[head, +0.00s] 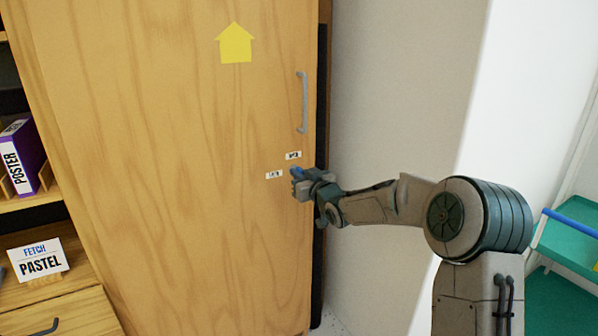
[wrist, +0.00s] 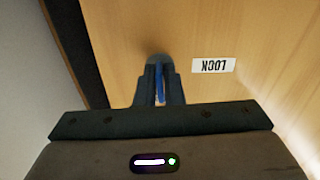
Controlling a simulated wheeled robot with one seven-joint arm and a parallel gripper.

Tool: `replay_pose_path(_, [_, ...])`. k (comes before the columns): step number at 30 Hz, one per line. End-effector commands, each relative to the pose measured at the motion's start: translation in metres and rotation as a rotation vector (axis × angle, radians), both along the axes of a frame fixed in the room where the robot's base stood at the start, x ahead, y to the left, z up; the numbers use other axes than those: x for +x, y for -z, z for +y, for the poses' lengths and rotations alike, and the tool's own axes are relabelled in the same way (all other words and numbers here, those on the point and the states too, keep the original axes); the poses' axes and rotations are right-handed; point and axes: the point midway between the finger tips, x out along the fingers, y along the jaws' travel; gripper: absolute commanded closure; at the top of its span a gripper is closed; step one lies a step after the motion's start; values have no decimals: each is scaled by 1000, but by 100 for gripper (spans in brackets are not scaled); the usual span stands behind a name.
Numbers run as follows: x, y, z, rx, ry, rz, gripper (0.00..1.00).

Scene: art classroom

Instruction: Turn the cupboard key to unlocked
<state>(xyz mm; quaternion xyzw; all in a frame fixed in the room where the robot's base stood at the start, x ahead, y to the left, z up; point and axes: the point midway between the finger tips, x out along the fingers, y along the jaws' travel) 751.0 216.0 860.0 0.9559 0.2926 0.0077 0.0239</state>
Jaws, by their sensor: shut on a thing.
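The cupboard door (head: 180,130) is pale wood, shut, with a grey vertical bar handle (head: 303,103). My gripper (head: 297,175) is at the door's right edge, below the handle. It is shut on the blue key (wrist: 160,84), which shows as a narrow upright strip between the fingers in the wrist view; a bit of blue also shows in the head view. The lock behind the key is mostly hidden by the fingers. A white label (wrist: 213,65) reading LOCK upside down is right of the fingers. Two small labels, the upper one (head: 293,155) and the left one (head: 274,175), are beside my gripper.
A yellow arrow-shaped sticker (head: 235,43) points up on the door. Left are shelves with a purple POSTER box (head: 20,158) and a FETCH PASTEL card (head: 38,261). A pale wall (head: 390,90) stands right of the cupboard. A green shelved unit (head: 570,240) is at far right.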

Motion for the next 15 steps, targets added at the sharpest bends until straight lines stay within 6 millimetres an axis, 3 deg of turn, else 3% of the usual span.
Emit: replay_pose_path(15, [-1, 2, 1, 55, -2, 41, 100])
